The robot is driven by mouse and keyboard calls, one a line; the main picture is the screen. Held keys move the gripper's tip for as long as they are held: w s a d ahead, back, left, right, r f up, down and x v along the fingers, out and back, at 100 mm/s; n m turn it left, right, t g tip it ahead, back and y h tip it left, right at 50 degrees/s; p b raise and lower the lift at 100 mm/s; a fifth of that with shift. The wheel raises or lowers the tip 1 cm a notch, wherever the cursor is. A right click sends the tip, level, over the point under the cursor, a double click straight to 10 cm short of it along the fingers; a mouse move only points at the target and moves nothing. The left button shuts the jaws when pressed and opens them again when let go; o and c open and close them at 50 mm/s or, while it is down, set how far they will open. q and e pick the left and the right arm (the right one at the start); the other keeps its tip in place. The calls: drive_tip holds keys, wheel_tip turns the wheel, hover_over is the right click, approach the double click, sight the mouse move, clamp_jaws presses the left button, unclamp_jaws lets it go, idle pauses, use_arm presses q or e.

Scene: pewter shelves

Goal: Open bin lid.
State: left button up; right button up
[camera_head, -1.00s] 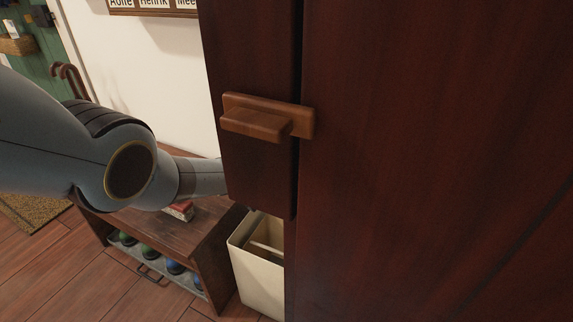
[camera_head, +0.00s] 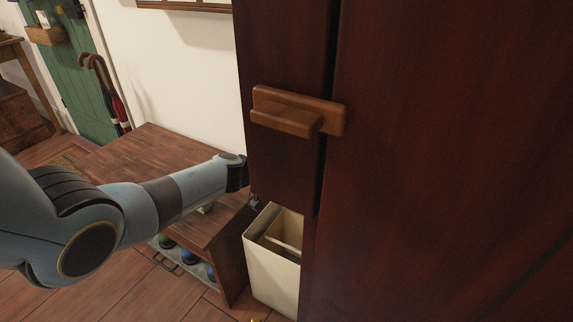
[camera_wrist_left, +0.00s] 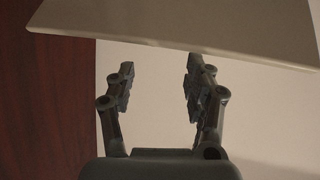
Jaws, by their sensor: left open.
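The cream bin (camera_head: 275,275) stands low beside the dark wooden cabinet, which hides its right part. Its inside shows from above, with a pale bar across it. My left arm comes in from the left, and its dark end goes behind the cabinet's edge, so the fingers are hidden in the head view. In the left wrist view my left gripper (camera_wrist_left: 160,68) is open and empty. A pale flat panel (camera_wrist_left: 185,22) crosses in front of its fingertips; it may be the bin's lid, but I cannot tell. I cannot tell whether the fingers touch it. My right gripper is not in view.
The dark cabinet (camera_head: 440,160) with a wooden handle (camera_head: 295,113) fills the right side. A low wooden bench (camera_head: 150,155) with round items beneath stands left of the bin. Umbrellas (camera_head: 113,95) hang by a green door (camera_head: 75,75). Wooden floor lies in front.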

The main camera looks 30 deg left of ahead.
use_arm(q)
drive_tip(key=shift+v, duration=1.75)
drive_tip(key=shift+c, duration=0.2)
